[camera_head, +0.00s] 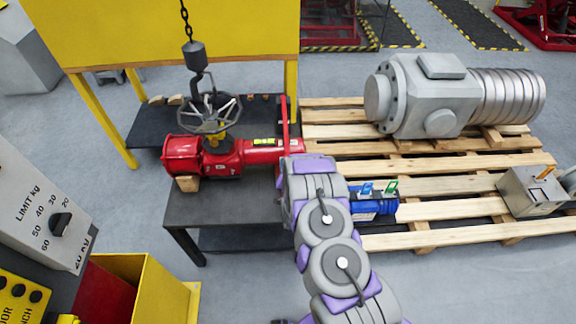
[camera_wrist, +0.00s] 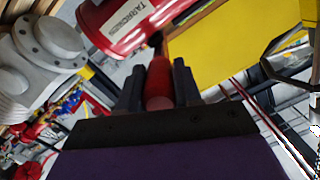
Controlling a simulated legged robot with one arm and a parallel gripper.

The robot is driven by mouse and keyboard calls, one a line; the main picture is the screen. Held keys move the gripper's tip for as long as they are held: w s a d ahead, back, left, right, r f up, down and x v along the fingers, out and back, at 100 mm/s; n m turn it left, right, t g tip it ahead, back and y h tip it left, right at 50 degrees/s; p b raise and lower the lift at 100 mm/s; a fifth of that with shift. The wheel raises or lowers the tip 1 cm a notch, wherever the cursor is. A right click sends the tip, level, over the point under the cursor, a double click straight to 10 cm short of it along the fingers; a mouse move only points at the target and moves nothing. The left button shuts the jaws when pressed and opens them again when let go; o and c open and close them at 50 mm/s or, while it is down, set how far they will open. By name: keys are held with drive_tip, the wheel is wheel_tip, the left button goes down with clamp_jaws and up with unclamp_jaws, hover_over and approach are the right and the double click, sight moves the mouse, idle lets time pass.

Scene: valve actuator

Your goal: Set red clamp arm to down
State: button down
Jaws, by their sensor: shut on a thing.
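The red valve actuator (camera_head: 235,158) lies on a dark table, with a grey handwheel (camera_head: 210,113) on top. At its right end the red clamp arm (camera_head: 284,118) stands roughly upright as a thin bar. In the wrist view, my gripper (camera_wrist: 156,70) has its two black fingers on either side of a red rounded bar, the clamp arm (camera_wrist: 159,82). The labelled red actuator body also shows above it in the wrist view (camera_wrist: 110,25). In the head view my arm hides the fingers and the lower end of the clamp arm.
A wooden pallet (camera_head: 450,208) on the right bears a large grey motor (camera_head: 425,95), a blue device (camera_head: 375,207) close to my arm, and a grey box (camera_head: 530,190). A chain with a weight (camera_head: 195,55) hangs above the handwheel. A yellow bin (camera_head: 165,290) stands at front left.

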drive_tip(key=shift+s+f, duration=0.3)
drive_tip(key=shift+f, duration=0.3)
drive_tip(key=c, duration=1.1)
unclamp_jaws()
drive_tip(key=shift+f, duration=0.1)
drive_tip(key=shift+o, duration=0.6)
drive_tip(key=shift+w+a, duration=0.1)
drive_tip(key=shift+w, duration=0.05)
drive_tip(key=shift+o, duration=1)
drive_tip(key=shift+w, duration=0.1)
drive_tip(key=shift+r, duration=0.2)
